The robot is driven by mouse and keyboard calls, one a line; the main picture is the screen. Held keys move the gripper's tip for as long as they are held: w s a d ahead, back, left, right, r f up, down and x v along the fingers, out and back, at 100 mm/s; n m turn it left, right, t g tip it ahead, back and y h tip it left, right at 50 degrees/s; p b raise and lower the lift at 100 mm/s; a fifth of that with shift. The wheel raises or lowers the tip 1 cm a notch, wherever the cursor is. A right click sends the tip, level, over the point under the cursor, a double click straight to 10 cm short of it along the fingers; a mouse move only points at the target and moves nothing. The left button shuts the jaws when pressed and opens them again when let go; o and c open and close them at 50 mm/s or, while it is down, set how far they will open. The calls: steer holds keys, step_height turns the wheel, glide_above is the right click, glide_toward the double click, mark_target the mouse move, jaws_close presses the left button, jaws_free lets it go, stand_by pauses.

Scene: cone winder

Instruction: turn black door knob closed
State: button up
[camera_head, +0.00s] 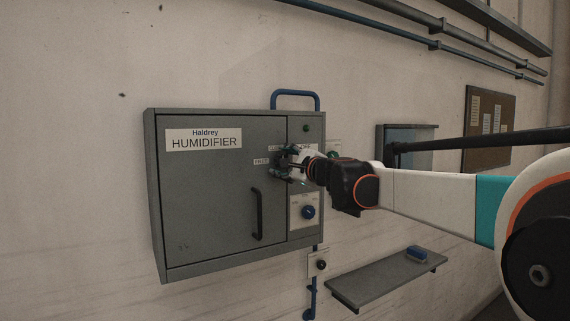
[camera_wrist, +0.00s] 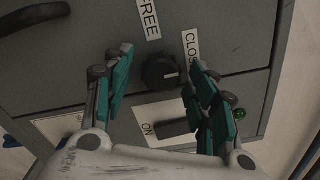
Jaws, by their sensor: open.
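The black door knob (camera_wrist: 160,72) is a round dial on the grey humidifier cabinet (camera_head: 210,220). A small white mark shows on its right side in the wrist view. A FREE label (camera_wrist: 149,18) is above it there, and a partly covered label reading CLOS (camera_wrist: 191,45) is at its upper right. My gripper (camera_wrist: 158,58) is open, with one teal-padded finger on each side of the knob; a gap shows on the left, and contact on the right is unclear. In the head view my gripper (camera_head: 288,164) is at the cabinet's right panel and hides the knob.
The cabinet has a black door handle (camera_head: 257,215), a blue dial (camera_head: 308,212) below my gripper and a blue top rail (camera_head: 295,93). An ON plate (camera_wrist: 160,120) lies below the knob in the wrist view. A grey shelf (camera_head: 385,280) stands out at lower right.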

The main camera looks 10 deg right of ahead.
steer(key=shift+s, duration=0.1)
steer(key=v, duration=1.2)
steer(key=shift+s, duration=0.1)
